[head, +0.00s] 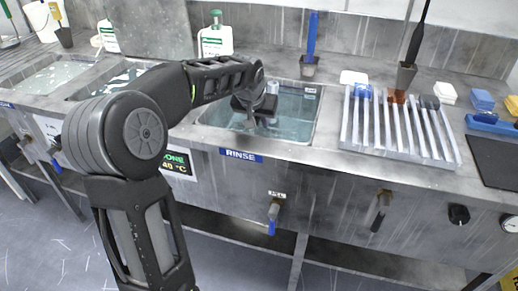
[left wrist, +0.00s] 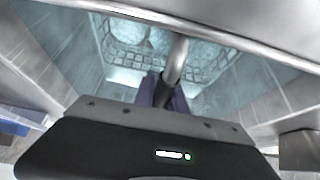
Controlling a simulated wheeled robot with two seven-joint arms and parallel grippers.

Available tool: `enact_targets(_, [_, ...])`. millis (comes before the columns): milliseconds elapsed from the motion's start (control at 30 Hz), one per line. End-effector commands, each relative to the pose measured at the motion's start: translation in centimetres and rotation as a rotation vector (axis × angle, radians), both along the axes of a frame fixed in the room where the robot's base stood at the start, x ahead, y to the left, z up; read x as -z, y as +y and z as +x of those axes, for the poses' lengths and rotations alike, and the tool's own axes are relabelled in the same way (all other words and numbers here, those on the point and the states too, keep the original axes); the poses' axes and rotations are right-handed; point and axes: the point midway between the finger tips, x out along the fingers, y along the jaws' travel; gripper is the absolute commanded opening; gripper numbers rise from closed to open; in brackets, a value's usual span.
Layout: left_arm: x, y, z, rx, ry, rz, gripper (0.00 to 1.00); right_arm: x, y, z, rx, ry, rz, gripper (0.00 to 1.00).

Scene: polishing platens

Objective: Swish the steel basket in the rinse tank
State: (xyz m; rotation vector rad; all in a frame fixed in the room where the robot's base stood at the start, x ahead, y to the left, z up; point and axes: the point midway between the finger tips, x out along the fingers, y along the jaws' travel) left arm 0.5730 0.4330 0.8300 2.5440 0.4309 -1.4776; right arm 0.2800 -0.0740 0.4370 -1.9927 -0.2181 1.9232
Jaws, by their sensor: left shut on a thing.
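The rinse tank (head: 300,132) is a sunken steel basin of clear bluish water, with the blue RINSE label on the counter front below it. My left gripper (head: 262,108) is over the tank and points down into it. In the left wrist view my left gripper (left wrist: 163,92) is shut on the grey handle (left wrist: 178,58) of the steel basket. The basket (left wrist: 125,56) is wire mesh, holds pale round pieces, and sits low inside the tank, seemingly in the water. In the head view the arm and gripper hide most of the basket. My right gripper is not in view.
A slotted metal rack (head: 400,128) stands right of the tank. Two other tanks (head: 50,75) lie left, partly behind my arm. A white bottle (head: 216,40) and a blue-handled brush (head: 310,45) stand behind the tank. A tap with a blue handle (head: 273,215) juts out below.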

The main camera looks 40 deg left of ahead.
Motion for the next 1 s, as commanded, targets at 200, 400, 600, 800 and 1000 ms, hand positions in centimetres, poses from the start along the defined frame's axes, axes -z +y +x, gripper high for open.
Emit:
enact_targets(200, [-1.8,0.0,0.1,0.0,-0.007,0.001,0.0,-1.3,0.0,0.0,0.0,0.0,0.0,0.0])
enact_targets(400, [-2.3,0.0,0.1,0.0,-0.007,0.001,0.0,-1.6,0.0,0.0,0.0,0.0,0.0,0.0])
enact_targets(600, [-2.2,0.0,0.1,0.0,-0.006,0.001,0.0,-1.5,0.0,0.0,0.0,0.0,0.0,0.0])
enact_targets(800, [-1.9,0.0,0.1,0.0,-0.006,0.001,0.0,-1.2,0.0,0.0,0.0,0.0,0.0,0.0])
enact_targets(1000, [-0.6,0.0,0.1,0.0,-0.005,0.001,0.0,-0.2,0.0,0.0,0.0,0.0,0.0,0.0])
